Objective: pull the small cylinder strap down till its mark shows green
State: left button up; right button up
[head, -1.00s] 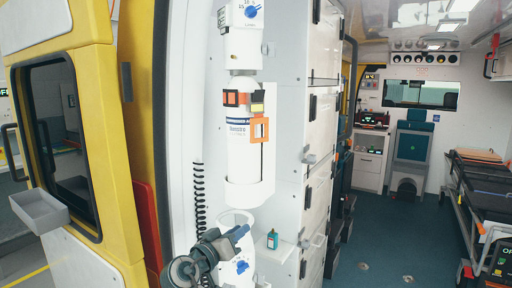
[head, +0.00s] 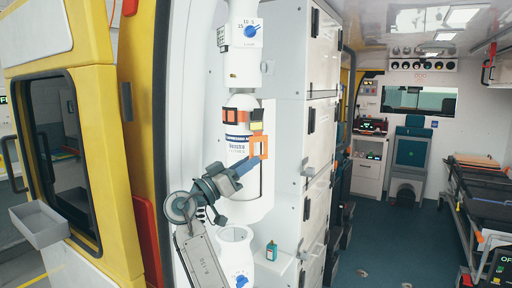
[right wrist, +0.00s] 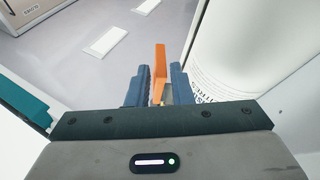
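The white cylinder (head: 238,186) stands upright against the wall, held by an orange strap (head: 229,115) with a dark buckle. A yellow patch (head: 257,114) shows on the buckle; I see no green there. An orange square pull loop (head: 260,148) hangs below it. My right gripper (head: 254,162) is at the loop's lower left side, its fingers pointing up and right. In the right wrist view the orange loop (right wrist: 159,72) stands between the two blue fingers (right wrist: 160,85), with a small gap visible beside it. My left gripper is out of view.
A valve unit with a blue dial (head: 251,31) sits above the cylinder. A white holder (head: 236,240) with another blue dial is below, beside a small teal bottle (head: 271,250) on a shelf. White cabinets (head: 318,160) flank the right; a yellow door (head: 95,120) stands left.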

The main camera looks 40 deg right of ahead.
jog(key=shift+p+x, duration=0.4)
jog(key=shift+x, duration=0.8)
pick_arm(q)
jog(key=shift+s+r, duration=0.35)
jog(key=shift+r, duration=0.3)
pick_arm(e)
jog(key=shift+d+r, duration=0.15)
jog(key=shift+d, duration=0.15)
grip_shut()
